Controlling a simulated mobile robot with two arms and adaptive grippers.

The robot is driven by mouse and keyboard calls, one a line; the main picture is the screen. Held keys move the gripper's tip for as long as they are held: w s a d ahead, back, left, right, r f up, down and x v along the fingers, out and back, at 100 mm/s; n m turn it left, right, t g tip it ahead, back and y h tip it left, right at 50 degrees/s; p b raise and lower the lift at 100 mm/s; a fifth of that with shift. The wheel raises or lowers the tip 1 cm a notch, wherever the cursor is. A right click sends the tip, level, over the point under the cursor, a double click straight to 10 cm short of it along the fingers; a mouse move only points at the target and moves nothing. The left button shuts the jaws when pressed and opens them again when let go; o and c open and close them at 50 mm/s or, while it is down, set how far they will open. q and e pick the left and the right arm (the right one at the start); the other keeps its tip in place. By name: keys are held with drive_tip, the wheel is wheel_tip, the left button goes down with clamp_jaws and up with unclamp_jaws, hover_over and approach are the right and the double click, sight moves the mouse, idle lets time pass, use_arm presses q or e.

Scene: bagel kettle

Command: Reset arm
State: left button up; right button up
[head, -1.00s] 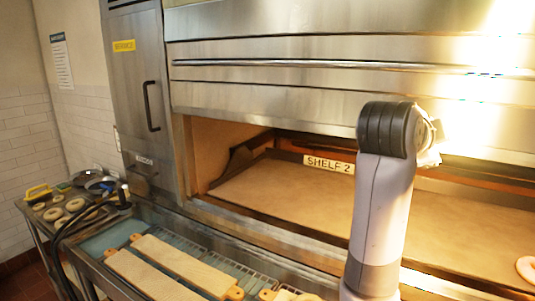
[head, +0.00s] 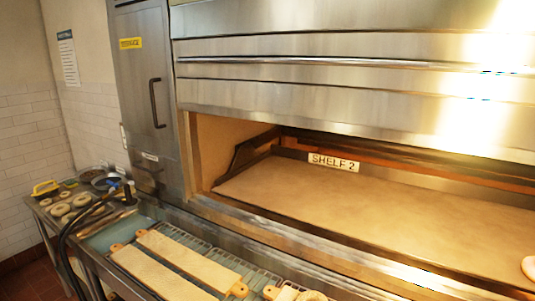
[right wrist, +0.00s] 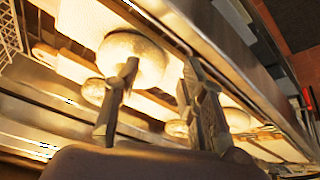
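My right gripper (right wrist: 160,72) shows in the right wrist view with its two fingers apart and nothing visible between them. Behind the fingers, a pale round bagel (right wrist: 138,52) and several others lie on light boards; their distance from the fingers is unclear. Neither gripper shows in the head view, and my left gripper is in no current frame. In the head view, wooden boards (head: 192,262) lie on the metal counter before the open oven. A bagel (head: 315,296) shows at the bottom edge by another board.
A side table at left holds several bagels (head: 60,209), bowls and a yellow-handled item (head: 45,187). A dark hose (head: 82,220) crosses the counter's left end.

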drive_tip(key=s+a+f+n+g+y, duration=0.2)
drive_tip(key=s+a+f+n, duration=0.15)
drive_tip(key=s, duration=0.55)
wheel_tip(320, 180, down, 34)
drive_tip(key=s+g+b, duration=0.1)
drive_tip(key=s+b, duration=0.2)
drive_tip(key=b, duration=0.2)
drive_tip(key=s+d+f+b, duration=0.1)
drive_tip(key=s+d+f, duration=0.1)
drive_tip(key=s+f, duration=0.5)
drive_tip(key=s+d+f+g+b, duration=0.1)
drive_tip(key=s+f+b, duration=0.1)
drive_tip(key=s+f, duration=0.6)
drive_tip(key=shift+d+f+h, duration=0.3)
drive_tip(key=shift+d+f, duration=0.05)
drive_tip(key=shift+f, duration=0.3)
